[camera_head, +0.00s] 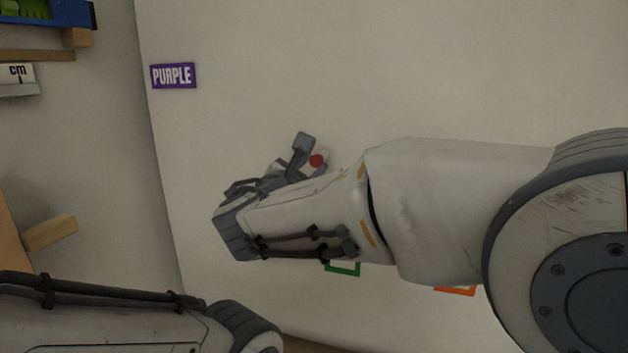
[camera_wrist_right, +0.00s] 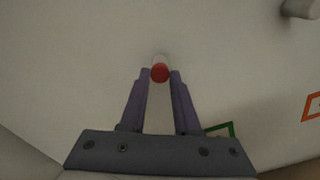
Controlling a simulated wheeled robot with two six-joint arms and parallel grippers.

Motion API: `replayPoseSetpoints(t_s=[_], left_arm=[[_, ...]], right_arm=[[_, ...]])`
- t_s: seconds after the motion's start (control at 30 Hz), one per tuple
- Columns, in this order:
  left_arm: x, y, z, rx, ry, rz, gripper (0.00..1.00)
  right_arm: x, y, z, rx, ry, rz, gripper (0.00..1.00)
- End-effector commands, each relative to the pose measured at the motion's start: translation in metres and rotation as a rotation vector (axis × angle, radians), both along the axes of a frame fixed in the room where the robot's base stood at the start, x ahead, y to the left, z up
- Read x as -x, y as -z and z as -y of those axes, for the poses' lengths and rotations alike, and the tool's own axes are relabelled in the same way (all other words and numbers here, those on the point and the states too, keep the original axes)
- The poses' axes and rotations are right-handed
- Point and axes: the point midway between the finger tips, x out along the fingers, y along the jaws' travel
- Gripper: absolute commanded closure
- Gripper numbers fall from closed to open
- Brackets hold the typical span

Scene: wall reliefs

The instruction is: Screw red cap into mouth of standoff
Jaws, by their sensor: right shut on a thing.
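The red cap (camera_wrist_right: 160,73) sits between the fingertips of my right gripper (camera_wrist_right: 160,77), which is shut on it. In the head view the cap (camera_head: 317,161) shows as a small red disc beside a grey finger, partly hidden by my right wrist. A pale standoff (camera_wrist_right: 158,59) shows just beyond the cap, in line with it. I cannot tell whether the cap is inside its mouth or only against it. My left arm enters at the lower left of the head view, but its gripper fingers are not visible.
A purple sign reading PURPLE (camera_head: 173,76) is on the pale wall. A green frame (camera_wrist_right: 220,130) and an orange frame (camera_wrist_right: 313,107) are partly visible. Another pale peg (camera_wrist_right: 300,9) stands at upper right. Wooden shelves and a wooden block (camera_head: 50,232) are at left.

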Motion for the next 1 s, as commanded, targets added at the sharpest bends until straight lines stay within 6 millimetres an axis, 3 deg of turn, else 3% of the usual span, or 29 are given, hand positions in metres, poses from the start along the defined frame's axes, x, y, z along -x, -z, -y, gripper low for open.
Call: replayPoseSetpoints(t_s=[0.03, 0.2, 0.67, 1.0], left_arm=[[0.0, 0.021, 0.0, -0.001, 0.0, -0.001, 0.36], [0.0, 0.048, 0.0, -0.001, 0.002, -0.001, 0.36], [0.0, 0.055, 0.0, 0.0, 0.003, 0.0, 0.36], [0.0, 0.117, 0.0, -0.001, 0.003, -0.001, 0.36]], right_arm=[[0.0, 0.009, 0.001, -0.05, 0.001, 0.021, 1.0], [0.0, 0.007, 0.001, -0.204, 0.001, 0.067, 1.0], [-0.001, 0.001, 0.001, -0.283, 0.003, 0.09, 1.0], [-0.001, 0.007, 0.002, -0.599, 0.0, 0.192, 1.0]])
